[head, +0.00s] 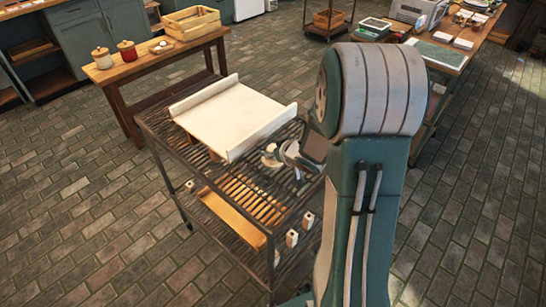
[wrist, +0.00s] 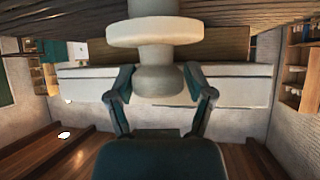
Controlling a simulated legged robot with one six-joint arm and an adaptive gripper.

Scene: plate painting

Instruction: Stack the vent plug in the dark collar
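The vent plug (wrist: 155,32) looks like a cream turned piece with a wide flange and a rounded knob, close up in the wrist view, which appears upside down. My gripper (wrist: 160,82) has its two dark jointed fingers on either side of the knob, apparently touching it. In the head view my gripper (head: 287,152) is low over the slatted rack, right of the white board, with a pale round piece (head: 269,158) beside it. My arm covers part of that area. I cannot make out the dark collar clearly in either view.
The dark slatted cart (head: 172,165) carries a white board with raised edges (head: 232,115). A wooden tray (head: 232,217) lies on its lower shelf. A wooden table (head: 150,66) with jars and a crate stands behind. A cluttered workbench (head: 470,45) is at right. The brick floor at left is clear.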

